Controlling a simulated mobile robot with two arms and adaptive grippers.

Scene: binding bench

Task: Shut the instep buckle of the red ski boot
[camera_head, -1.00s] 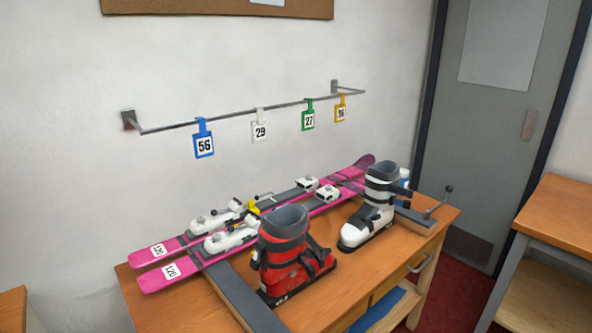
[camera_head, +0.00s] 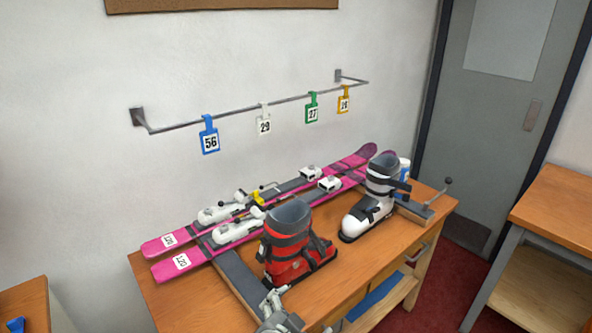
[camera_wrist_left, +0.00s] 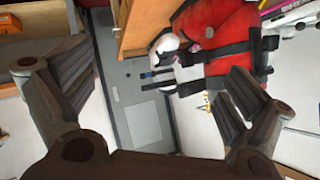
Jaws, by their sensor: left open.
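The red ski boot (camera_head: 287,267) stands upright on the wooden bench (camera_head: 372,270), near its front. Black straps cross its cuff and instep; I cannot tell the instep buckle's lever position. In the left wrist view the red boot (camera_wrist_left: 222,28) fills the upper right, with black straps (camera_wrist_left: 228,52) across it, partly behind a finger. My left gripper (camera_head: 272,301) is at the bottom of the head view, just in front of the boot and partly cut off. Its fingers are spread and empty in the wrist view (camera_wrist_left: 160,100). My right gripper is not in view.
A white boot (camera_head: 369,212) stands right of the red one. Pink skis (camera_head: 207,262) with white bindings lie behind both boots. A wall rail (camera_head: 235,110) carries numbered tags.

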